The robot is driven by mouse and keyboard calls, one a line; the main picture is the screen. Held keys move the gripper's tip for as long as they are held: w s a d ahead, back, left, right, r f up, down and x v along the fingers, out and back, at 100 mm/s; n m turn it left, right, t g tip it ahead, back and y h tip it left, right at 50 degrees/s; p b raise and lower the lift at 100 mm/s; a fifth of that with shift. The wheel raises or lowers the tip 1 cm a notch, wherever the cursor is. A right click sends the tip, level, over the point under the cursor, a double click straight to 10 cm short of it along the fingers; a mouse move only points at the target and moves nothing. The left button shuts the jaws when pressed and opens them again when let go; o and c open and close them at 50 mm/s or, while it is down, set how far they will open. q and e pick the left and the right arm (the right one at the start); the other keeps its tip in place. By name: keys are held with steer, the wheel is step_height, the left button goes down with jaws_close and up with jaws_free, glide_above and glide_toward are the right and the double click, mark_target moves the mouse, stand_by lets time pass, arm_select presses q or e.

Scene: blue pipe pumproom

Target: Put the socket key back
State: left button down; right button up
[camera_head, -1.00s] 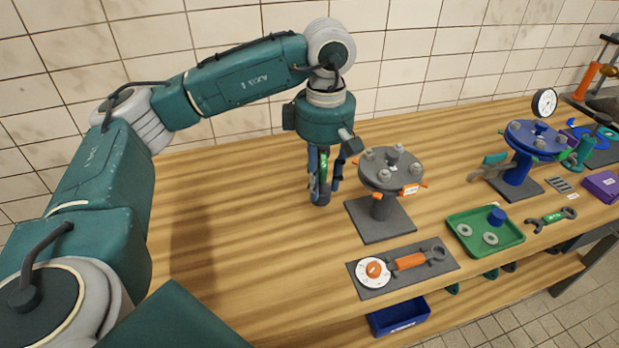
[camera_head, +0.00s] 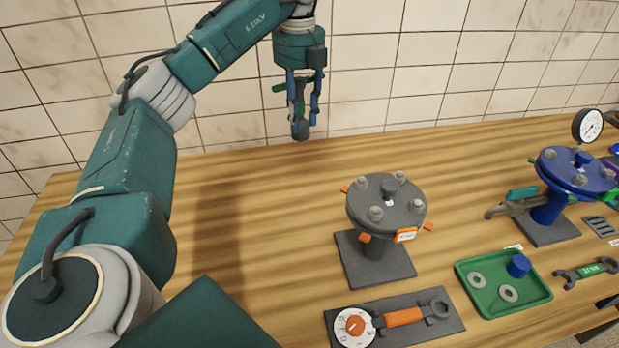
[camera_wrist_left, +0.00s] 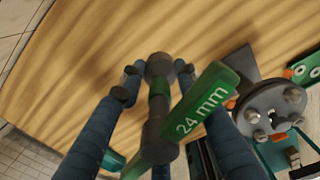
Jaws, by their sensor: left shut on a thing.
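My left gripper (camera_head: 304,104) is shut on the socket key (camera_head: 299,129), high over the back left of the workbench, in front of the tiled wall. The key hangs roughly upright with its dark grey socket end down, and a green part shows at the upper left. In the left wrist view the key (camera_wrist_left: 159,100) lies between the two blue fingers and carries a green tag (camera_wrist_left: 203,103) reading "24 mm". The socket end is clear of the bench. My right gripper is not in view.
A grey flange stand (camera_head: 386,209) is right of and below the gripper. A grey mat (camera_head: 455,323) holds a dial (camera_head: 354,328) and an orange-handled wrench (camera_head: 403,317). A green tray (camera_head: 530,299), blue flange stand (camera_head: 574,172) and green-labelled spanner (camera_head: 586,270) are farther right. The bench's left half is clear.

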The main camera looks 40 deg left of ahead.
arm_select(q)
steer(key=f, duration=0.5)
steer(key=f+b, duration=0.1)
steer(key=f, duration=0.4)
steer(key=s+f+b, duration=0.1)
steer(key=f, duration=0.3)
steer(key=shift+s+f, duration=0.1)
steer(key=shift+f, duration=0.3)
step_height(320, 180, down, 4)
steer(key=shift+r, duration=0.25)
steer(key=shift+f, duration=0.25)
steer(key=c, duration=1.3)
jaws_free()
steer(key=shift+o, duration=0.2)
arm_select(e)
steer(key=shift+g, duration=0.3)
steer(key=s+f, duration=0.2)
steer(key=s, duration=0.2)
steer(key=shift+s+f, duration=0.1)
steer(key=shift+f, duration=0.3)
arm_select(q)
steer(key=shift+r, duration=0.15)
